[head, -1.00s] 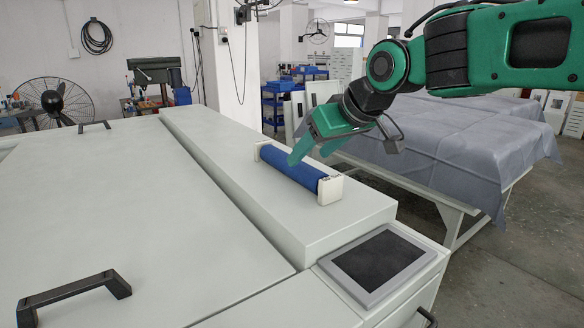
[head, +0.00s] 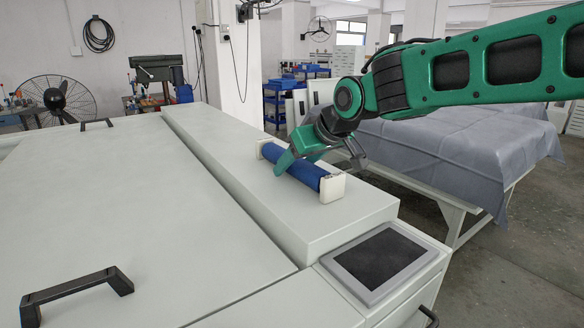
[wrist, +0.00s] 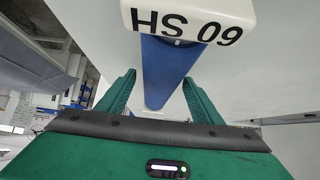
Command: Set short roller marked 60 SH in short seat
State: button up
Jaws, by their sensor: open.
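The short roller is a blue cylinder (head: 306,172) with white end blocks, lying on the pale raised ledge (head: 240,175) of the machine. In the wrist view, its near end block (wrist: 190,20) carries black letters that show upside down and read 60 SH. My gripper (head: 293,161) is open over the far half of the roller. In the wrist view, the fingers of my gripper (wrist: 158,80) stand one on each side of the blue cylinder (wrist: 165,70), with gaps visible. I cannot make out the short seat in these frames.
A dark screen panel (head: 382,262) sits at the ledge's near end. A black handle (head: 78,297) stands on the wide flat cover (head: 130,200) at left. A table under a grey cloth (head: 450,160) stands to the right. The ledge around the roller is clear.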

grip_shut()
jog(key=shift+r, duration=0.1)
notch_tip(320, 180, up, 4)
jog(key=shift+r, duration=0.1)
jog(key=s+a+r, duration=0.6)
jog(key=s+a, duration=0.2)
jog(key=shift+s+r, duration=0.3)
jog(key=shift+r, duration=0.1)
